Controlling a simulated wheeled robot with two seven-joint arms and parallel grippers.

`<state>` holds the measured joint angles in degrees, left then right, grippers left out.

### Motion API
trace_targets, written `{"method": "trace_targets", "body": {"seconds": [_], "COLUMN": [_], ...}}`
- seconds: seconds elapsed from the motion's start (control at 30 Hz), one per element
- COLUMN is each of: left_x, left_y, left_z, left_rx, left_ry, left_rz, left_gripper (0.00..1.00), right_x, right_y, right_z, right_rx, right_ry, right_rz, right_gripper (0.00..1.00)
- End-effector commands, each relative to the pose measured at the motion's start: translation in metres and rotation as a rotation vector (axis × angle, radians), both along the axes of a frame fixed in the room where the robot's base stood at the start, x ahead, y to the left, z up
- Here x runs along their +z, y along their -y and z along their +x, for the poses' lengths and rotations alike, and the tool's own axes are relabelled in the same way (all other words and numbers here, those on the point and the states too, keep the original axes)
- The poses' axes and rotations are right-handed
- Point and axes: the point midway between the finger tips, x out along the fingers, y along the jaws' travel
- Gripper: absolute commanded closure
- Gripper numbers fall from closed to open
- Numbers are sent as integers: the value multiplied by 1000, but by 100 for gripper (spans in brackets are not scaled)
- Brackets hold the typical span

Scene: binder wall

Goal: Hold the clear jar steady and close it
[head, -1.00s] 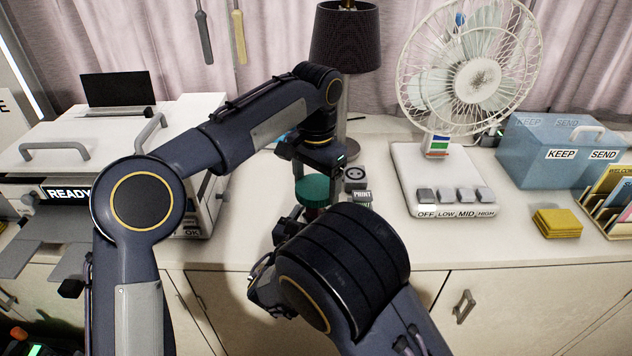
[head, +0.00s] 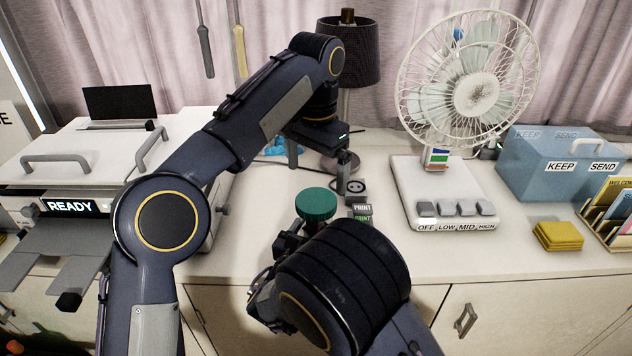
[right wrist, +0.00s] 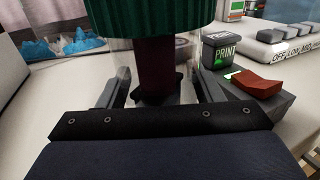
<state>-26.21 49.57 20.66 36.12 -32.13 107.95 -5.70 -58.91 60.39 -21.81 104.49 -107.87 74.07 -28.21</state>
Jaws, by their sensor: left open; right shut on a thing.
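The clear jar (right wrist: 154,68) stands upright in the right wrist view, with dark red contents inside its see-through wall. Its ribbed green lid (head: 316,203) is on top and also fills the top of the right wrist view (right wrist: 150,18). I cannot tell how tightly the lid sits. My right gripper (right wrist: 160,90) is shut on the jar's body, one finger on each side, below the lid. In the head view my right arm hides most of the jar. My left gripper (head: 318,167) is open and empty, above and behind the lid, apart from it.
A white fan (head: 405,190) is further right, a READY printer (head: 75,160) left, a lamp (head: 348,50) behind. The counter in front of the fan is clear.

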Motion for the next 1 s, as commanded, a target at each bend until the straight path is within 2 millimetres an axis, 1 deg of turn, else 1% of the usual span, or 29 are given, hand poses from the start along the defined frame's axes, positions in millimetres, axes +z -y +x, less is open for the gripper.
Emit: {"method": "trace_targets", "body": {"seconds": [0.1,0.33,0.37,0.53,0.57,0.83,0.93,1.0], "left_x": [5,5,5,5,5,4,2,-1], "left_y": [0,0,0,0,0,0,0,0], "left_z": [0,0,0,0,0,0,0,0], "left_rx": [0,0,0,0,0,0,0,0], "left_ry": [-1,-1,-1,-1,-1,-1,-1,-1], "left_rz": [1,0,0,0,0,0,0,0], "left_gripper": [0,0,0,0,0,0,0,0], "right_x": [0,0,0,0,0,0,-1,-2], "right_y": [0,0,0,0,0,-1,-4,-9], "right_z": [0,0,0,0,0,-1,-9,-18], "right_rx": [0,0,0,0,0,1,2,4], "right_ry": [0,0,0,0,0,0,0,0], "right_rz": [0,0,0,0,0,0,1,0], "right_gripper": [100,100,39,17,15,15,15,15]}}
